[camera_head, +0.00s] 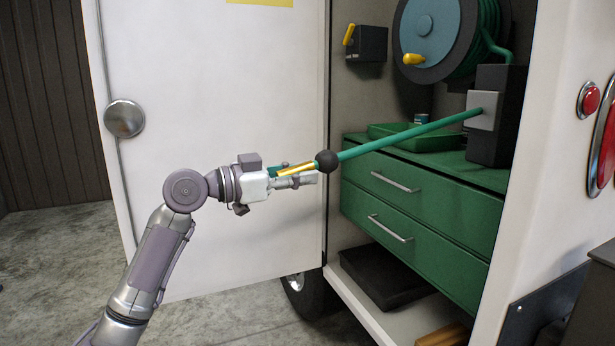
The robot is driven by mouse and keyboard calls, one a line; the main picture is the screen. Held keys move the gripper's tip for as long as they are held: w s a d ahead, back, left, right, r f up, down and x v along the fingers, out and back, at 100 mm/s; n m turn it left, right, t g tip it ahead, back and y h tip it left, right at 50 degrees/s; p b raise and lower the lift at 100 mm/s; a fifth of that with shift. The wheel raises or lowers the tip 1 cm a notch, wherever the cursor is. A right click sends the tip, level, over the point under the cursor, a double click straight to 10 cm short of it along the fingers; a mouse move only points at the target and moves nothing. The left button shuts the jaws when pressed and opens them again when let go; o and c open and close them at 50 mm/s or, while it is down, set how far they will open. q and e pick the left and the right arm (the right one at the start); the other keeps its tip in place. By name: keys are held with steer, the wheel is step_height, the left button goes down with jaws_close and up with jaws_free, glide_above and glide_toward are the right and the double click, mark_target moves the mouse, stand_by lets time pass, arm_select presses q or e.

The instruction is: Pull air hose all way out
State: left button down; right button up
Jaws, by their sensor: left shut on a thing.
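The green air hose (410,133) runs straight from the grey outlet plate of a black box (485,110) out to my left gripper (300,174). A black ball (327,161) sits on the hose close to the fingertips. A brass fitting (296,169) at the hose end lies between the fingers of my left gripper, which is shut on it. The rest of the hose is wound on a reel (428,35) with a yellow handle above the drawers. My right gripper is not in view.
A green drawer cabinet (425,205) with a green tray (417,143) on top stands inside the truck. The open white door (215,90) is behind my left arm. A black tray (385,277) lies below the drawers. Concrete floor is clear at the lower left.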

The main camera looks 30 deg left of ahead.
arm_select(q)
steer(key=c, duration=0.9)
jaws_free()
steer(key=shift+c, duration=0.2)
steer(key=v, duration=1.2)
